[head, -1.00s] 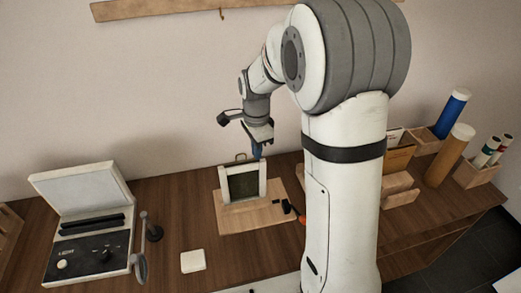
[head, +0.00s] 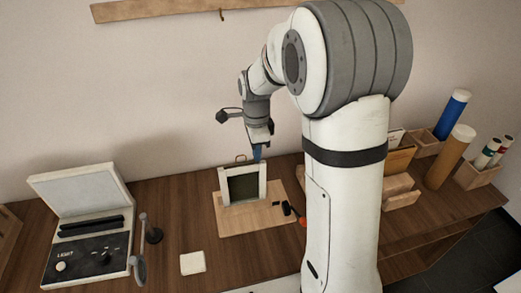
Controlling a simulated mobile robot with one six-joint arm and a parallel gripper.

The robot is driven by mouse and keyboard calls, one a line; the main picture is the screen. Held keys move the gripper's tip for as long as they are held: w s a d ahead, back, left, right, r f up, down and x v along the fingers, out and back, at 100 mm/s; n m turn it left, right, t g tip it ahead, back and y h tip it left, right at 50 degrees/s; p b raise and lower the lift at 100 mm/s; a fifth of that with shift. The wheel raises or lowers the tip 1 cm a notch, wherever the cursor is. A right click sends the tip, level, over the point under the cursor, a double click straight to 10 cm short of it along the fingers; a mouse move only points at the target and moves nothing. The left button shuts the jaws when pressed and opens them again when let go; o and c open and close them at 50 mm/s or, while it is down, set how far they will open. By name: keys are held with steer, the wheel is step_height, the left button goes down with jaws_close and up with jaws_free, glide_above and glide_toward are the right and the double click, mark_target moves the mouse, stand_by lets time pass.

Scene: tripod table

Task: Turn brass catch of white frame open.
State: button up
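The white frame (head: 243,204) stands upright on a light wooden board (head: 270,216) in the middle of the table, with a dark green panel inside it. A small brass-coloured loop (head: 240,157) shows at its top edge; I cannot tell whether it is the catch.
An open case with a light panel (head: 80,190) stands at the left, beside a small dark stand (head: 153,233). A white square block (head: 193,262) lies in front. Small black items (head: 287,208) lie on the board's right. Tubes (head: 450,155) and wooden holders stand at the right.

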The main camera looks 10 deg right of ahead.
steer(key=o, duration=0.4)
steer(key=shift+r, duration=0.1)
step_height(320, 180, up, 7)
steer(key=shift+r, duration=0.3)
stand_by(0.4)
steer(key=shift+s, duration=0.1)
steer(key=s+d+n+t, duration=0.1)
steer(key=s+n+t, duration=0.2)
steer(key=s+n, duration=1.5)
steer(key=s, duration=0.3)
steer(key=shift+s+f, duration=0.3)
steer(key=shift+s, duration=0.1)
